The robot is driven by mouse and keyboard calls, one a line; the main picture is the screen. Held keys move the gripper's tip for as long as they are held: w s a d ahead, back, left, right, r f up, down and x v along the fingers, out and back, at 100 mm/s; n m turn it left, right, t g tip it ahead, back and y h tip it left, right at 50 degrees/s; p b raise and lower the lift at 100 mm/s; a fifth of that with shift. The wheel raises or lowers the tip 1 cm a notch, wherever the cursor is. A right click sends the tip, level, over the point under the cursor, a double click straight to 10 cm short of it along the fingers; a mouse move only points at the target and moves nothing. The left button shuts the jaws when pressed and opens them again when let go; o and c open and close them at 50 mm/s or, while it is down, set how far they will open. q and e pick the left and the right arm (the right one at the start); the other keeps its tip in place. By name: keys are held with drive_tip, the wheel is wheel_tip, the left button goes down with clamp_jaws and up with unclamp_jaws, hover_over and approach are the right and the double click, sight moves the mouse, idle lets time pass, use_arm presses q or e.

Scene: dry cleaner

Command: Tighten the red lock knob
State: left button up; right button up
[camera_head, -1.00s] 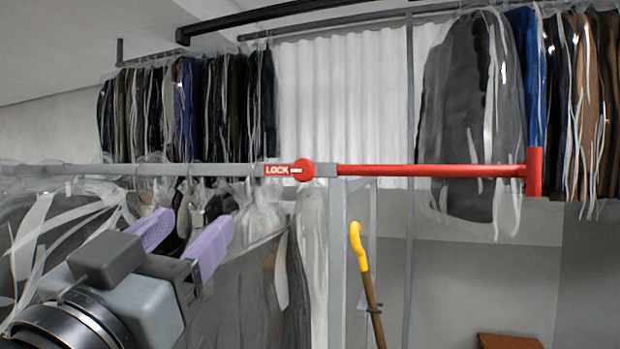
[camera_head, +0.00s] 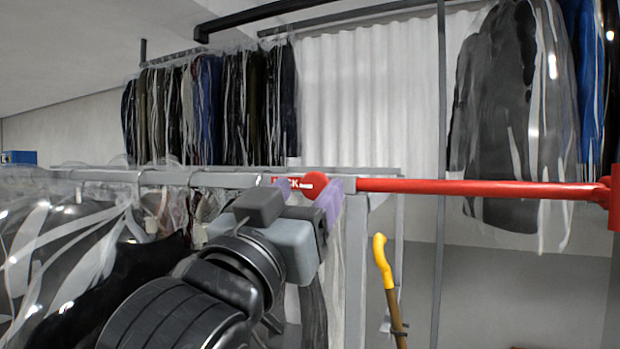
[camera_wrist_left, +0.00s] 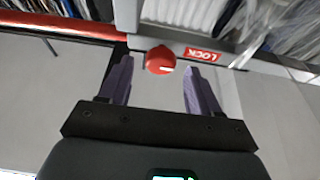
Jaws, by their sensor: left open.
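The round red lock knob (camera_head: 315,185) sits on the grey rail, between a red LOCK label (camera_head: 283,181) and the red bar (camera_head: 470,187). My left gripper (camera_head: 311,192) has purple fingers and is open, with one finger to each side of the knob in the head view. In the left wrist view the knob (camera_wrist_left: 159,60) lies just beyond the open fingertips (camera_wrist_left: 157,72), between them. Its white mark points to the right, toward the LOCK label (camera_wrist_left: 203,55). I cannot tell whether the fingers touch it. My right gripper is not in view.
Bagged garments (camera_head: 70,245) hang under the grey rail (camera_head: 110,177) at the left. More bagged clothes hang behind at the left (camera_head: 210,105) and right (camera_head: 510,120). A yellow-handled stick (camera_head: 383,262) stands right of the grey post.

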sight(313, 183)
use_arm(q)
drive_tip(key=shift+x, duration=1.1)
drive_tip(key=shift+c, duration=0.2)
drive_tip(key=shift+p, duration=0.3)
drive_tip(key=c, duration=1)
